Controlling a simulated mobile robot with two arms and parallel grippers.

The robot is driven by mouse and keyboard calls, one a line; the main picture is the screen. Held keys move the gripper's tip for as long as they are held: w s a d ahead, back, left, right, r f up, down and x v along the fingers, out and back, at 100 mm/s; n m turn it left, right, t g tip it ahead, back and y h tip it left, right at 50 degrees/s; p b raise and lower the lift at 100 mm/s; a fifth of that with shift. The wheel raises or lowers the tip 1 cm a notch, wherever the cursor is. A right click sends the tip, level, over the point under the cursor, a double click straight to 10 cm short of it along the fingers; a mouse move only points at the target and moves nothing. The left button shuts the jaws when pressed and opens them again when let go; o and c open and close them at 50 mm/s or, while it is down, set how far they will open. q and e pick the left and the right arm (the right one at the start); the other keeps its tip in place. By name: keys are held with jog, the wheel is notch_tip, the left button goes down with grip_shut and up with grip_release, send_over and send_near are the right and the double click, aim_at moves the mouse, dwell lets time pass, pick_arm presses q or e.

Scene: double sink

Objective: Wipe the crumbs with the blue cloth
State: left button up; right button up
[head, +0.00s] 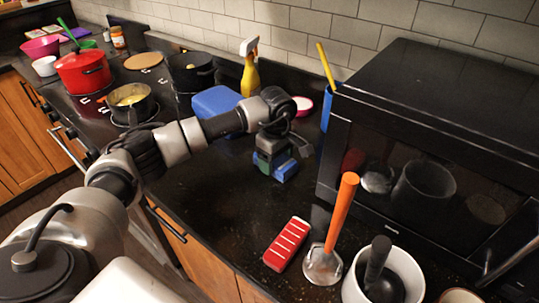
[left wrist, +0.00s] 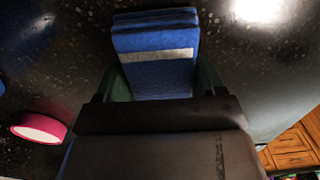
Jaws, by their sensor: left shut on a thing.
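My left gripper (head: 273,158) is shut on a folded blue cloth (head: 286,170), just in front of the microwave's left side. The cloth is at or close above the black counter; I cannot tell if it touches. In the left wrist view the cloth (left wrist: 158,75) is blue with a pale stripe and sits between the fingers. Small pale specks show on the dark counter (left wrist: 75,55) around it; I cannot tell crumbs from the stone's speckle. My right gripper is not in view.
A black microwave (head: 430,150) stands right. In front are a red-and-white block (head: 287,244), an orange-handled tool (head: 341,212) and a white pot (head: 409,270). Behind are a blue box (head: 215,102), a yellow spray bottle (head: 250,75) and a pink-rimmed bowl (left wrist: 38,127). Pots stand left.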

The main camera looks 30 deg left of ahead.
aim_at(238, 153)
pick_arm(q)
jog(key=shift+s+f, duration=0.1)
jog(key=shift+s, duration=0.8)
jog(key=shift+s+a, duration=0.15)
jog(key=shift+s, duration=0.05)
jog(key=shift+w+a, duration=0.15)
jog(key=shift+a, duration=0.7)
jog(key=shift+w+a+b, duration=0.25)
jog(key=shift+a+b, duration=0.25)
jog(key=shift+a, duration=1.05)
jog(key=shift+w+a+b, duration=0.2)
jog(key=shift+a+b, duration=0.25)
jog(key=shift+a, duration=1.1)
jog(key=shift+w+a+b, duration=0.15)
jog(key=shift+a+b, duration=0.1)
jog(key=shift+a, duration=0.5)
jog(key=shift+w+a+b, duration=0.1)
jog(key=shift+a+b, duration=0.1)
jog(key=shift+a, duration=0.85)
